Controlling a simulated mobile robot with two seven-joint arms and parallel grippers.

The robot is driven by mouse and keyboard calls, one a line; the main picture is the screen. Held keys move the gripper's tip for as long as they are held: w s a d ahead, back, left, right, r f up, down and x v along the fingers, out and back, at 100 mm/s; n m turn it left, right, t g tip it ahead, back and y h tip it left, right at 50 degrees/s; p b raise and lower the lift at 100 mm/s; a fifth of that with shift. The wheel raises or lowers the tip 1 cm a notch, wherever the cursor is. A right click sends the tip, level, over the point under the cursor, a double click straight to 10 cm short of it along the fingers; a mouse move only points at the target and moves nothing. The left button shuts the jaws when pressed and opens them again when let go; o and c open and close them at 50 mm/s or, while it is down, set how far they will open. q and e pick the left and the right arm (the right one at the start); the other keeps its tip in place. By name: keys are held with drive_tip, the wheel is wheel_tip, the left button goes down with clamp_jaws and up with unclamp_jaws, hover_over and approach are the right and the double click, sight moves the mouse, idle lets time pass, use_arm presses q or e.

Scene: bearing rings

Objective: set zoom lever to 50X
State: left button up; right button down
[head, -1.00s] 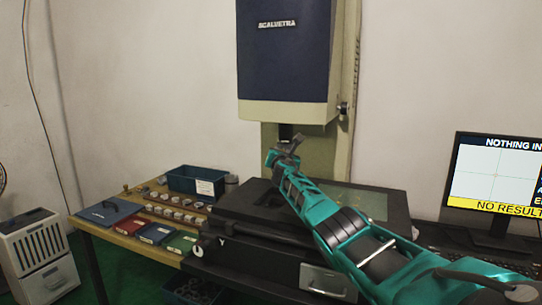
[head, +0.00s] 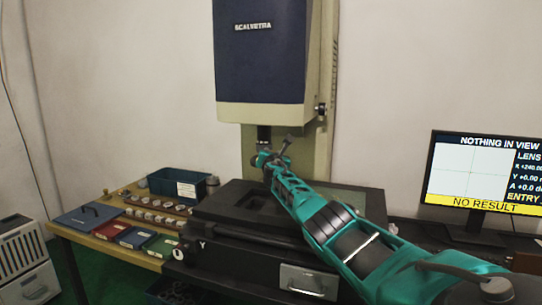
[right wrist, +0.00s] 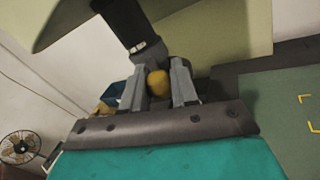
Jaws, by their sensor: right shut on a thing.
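The zoom lever shows in the right wrist view as a yellow knob (right wrist: 158,84) beside the dark lens tube (right wrist: 126,25). Pale marks sit near the tube's lower end, too small to read. In the head view the lens tube (head: 264,138) hangs below the blue measuring head (head: 261,55). My right gripper (right wrist: 159,72) is shut on the yellow knob, one grey finger on each side. In the head view my right gripper (head: 272,159) is at the tube's lower end, and the knob cannot be made out. My left gripper is not in view.
The dark machine stage (head: 226,205) lies under my right arm. A monitor (head: 472,170) at right reads "NOTHING IN VIEW" and "NO RESULT". At left, a wooden table (head: 132,247) holds a blue bin (head: 160,183), rows of rings and coloured trays.

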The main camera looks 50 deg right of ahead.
drive_tip(key=shift+s+d+r, duration=0.15)
drive_tip(key=shift+d, duration=0.1)
drive_tip(key=c, duration=0.9)
unclamp_jaws()
drive_tip(key=shift+a, duration=0.1)
drive_tip(key=shift+a, duration=0.1)
drive_tip(key=shift+s+a+f, duration=0.1)
drive_tip(key=shift+a+f, duration=0.05)
drive_tip(key=shift+f, duration=0.05)
drive_tip(key=shift+p+v, duration=0.9)
drive_tip(key=shift+v, duration=5.25)
